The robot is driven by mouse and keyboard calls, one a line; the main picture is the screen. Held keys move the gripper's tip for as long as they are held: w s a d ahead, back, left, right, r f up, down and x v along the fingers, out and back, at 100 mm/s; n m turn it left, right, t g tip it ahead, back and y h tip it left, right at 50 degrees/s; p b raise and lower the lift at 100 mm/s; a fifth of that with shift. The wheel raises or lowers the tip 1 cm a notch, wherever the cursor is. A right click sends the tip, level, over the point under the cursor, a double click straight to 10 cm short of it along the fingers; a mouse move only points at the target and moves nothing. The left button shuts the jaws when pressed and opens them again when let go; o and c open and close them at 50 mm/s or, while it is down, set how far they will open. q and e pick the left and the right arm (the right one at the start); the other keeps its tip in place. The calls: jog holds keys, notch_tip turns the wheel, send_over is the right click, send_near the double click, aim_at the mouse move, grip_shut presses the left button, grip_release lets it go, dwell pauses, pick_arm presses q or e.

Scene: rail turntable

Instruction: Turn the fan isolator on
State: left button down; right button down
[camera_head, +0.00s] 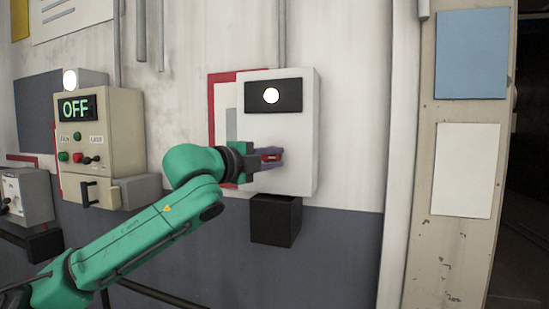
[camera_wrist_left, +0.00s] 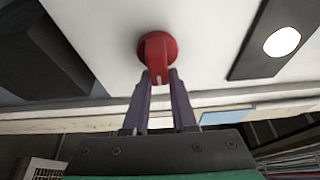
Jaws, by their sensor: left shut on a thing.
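The isolator is a white wall box (camera_head: 292,130) with a red rotary knob (camera_head: 272,157) low on its front. A black panel (camera_head: 289,84) with a lit white lamp (camera_head: 271,96) sits above the knob. My left gripper (camera_head: 268,155) reaches in from the left and is shut on the knob. In the left wrist view, the fingertips (camera_wrist_left: 160,76) are on either side of the knob's red handle (camera_wrist_left: 156,50), which carries a small white mark. The fingers partly hide the knob in the head view. My right gripper is in neither view.
A beige control box (camera_head: 113,120) with a green OFF display (camera_head: 76,108) and a lit lamp above it is on the wall at left. A black box (camera_head: 275,220) is below the isolator. The wall right of the isolator is clear up to a pale post (camera_head: 402,150).

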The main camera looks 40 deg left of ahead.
pick_arm(q)
jog(key=shift+a, duration=0.1)
jog(key=c, duration=0.7)
grip_release()
jog(key=shift+w+a+f, duration=0.1)
jog(key=shift+w+a, duration=0.05)
jog(key=shift+a, duration=0.15)
jog(key=shift+s+d+b, duration=0.15)
jog(key=shift+s+b, duration=0.2)
jog(key=shift+b, duration=0.1)
jog(key=s+b, duration=0.2)
jog(key=s, duration=0.2)
jog(key=s+b, duration=0.3)
jog(key=s, duration=0.2)
jog(key=s+a+b, duration=0.1)
jog(key=s+b, duration=0.2)
jog(key=s, duration=0.2)
jog(key=shift+w, duration=0.1)
